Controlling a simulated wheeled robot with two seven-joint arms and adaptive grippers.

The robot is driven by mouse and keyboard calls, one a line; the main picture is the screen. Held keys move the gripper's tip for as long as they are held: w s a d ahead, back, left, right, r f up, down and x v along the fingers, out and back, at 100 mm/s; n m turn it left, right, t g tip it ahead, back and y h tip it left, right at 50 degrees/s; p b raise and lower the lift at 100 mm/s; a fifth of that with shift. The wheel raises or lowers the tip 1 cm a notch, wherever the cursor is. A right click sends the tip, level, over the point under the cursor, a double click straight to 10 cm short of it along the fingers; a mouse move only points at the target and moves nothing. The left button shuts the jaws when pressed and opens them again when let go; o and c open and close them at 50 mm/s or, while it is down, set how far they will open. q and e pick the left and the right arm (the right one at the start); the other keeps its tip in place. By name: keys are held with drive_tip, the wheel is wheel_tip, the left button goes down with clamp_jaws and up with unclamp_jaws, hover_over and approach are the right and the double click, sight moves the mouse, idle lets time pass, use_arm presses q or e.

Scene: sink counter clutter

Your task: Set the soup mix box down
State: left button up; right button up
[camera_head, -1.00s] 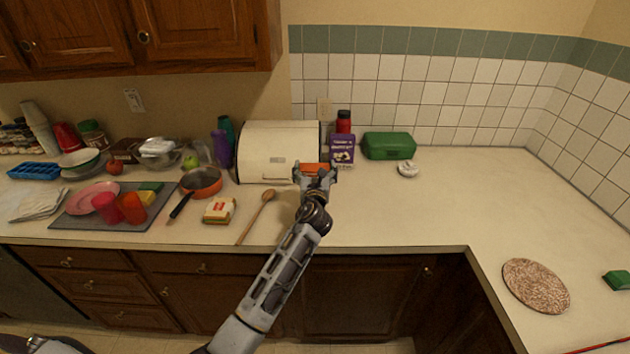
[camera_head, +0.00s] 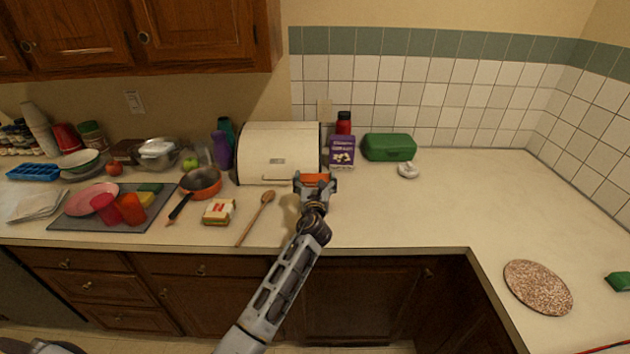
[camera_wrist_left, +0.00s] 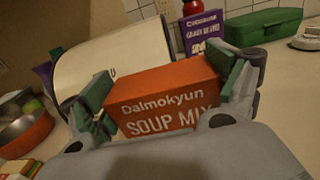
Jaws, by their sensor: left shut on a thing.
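The soup mix box (camera_wrist_left: 160,98) is orange with white lettering and sits between the fingers of my left gripper (camera_wrist_left: 172,95) in the wrist view. In the head view the orange top of the box (camera_head: 314,180) shows between the fingertips of the left gripper (camera_head: 315,186). The gripper is shut on it, over the counter in front of the cream bread box. The lower part of the box is hidden by the gripper, so I cannot tell whether it touches the counter. My right gripper is not in view.
The cream bread box (camera_head: 278,153) stands behind. A purple box (camera_head: 341,152), a red-capped bottle (camera_head: 343,123) and a green case (camera_head: 389,147) stand at the back. A wooden spoon (camera_head: 256,217) and a sandwich (camera_head: 218,211) lie to the left. The counter (camera_head: 440,205) is clear to the right.

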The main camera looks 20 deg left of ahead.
use_arm(q)
drive_tip(key=o, duration=1.3)
drive_tip(key=shift+f, duration=0.1)
drive_tip(key=shift+b+v, duration=0.3)
drive_tip(key=shift+v, duration=5.75)
drive_tip(key=shift+r, duration=0.2)
